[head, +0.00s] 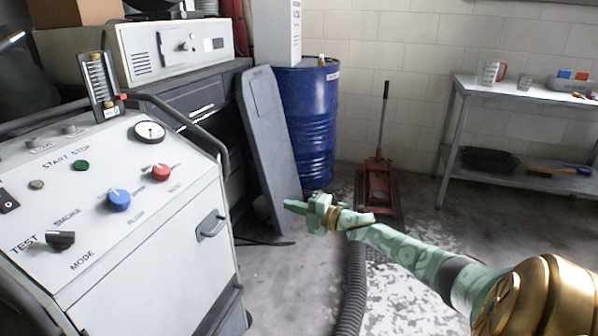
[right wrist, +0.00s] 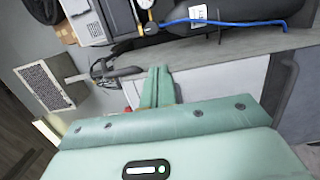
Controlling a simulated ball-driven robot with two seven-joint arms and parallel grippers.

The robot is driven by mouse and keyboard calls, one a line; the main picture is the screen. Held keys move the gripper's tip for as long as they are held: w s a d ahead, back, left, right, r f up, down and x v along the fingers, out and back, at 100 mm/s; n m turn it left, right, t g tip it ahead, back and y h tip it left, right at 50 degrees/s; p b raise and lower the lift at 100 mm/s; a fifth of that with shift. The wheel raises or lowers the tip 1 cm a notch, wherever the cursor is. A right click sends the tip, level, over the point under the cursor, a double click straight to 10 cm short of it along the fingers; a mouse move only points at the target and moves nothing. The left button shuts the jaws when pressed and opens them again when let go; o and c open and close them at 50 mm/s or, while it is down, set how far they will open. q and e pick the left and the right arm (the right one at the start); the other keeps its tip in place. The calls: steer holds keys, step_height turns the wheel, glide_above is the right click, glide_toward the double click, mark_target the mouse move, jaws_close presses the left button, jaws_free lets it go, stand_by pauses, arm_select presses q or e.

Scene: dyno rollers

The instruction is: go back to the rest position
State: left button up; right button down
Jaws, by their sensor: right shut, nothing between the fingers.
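My right gripper (head: 296,206) is in the middle of the head view, at the end of my green and gold right arm that comes in from the lower right. It is shut and empty, and it hangs in the air to the right of the white control cart (head: 150,230). In the right wrist view its closed green fingers (right wrist: 157,88) point away from the camera, with nothing between them. My left gripper is not in view.
A blue drum (head: 308,120) stands behind, with a dark panel (head: 270,140) leaning near it. A red floor jack (head: 378,185) and a black corrugated hose (head: 354,285) are on the floor. A metal shelf table (head: 520,95) stands at the right wall.

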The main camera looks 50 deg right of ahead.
steer(key=shift+s+d, duration=0.2)
steer(key=shift+d, duration=0.35)
steer(key=shift+f, duration=0.1)
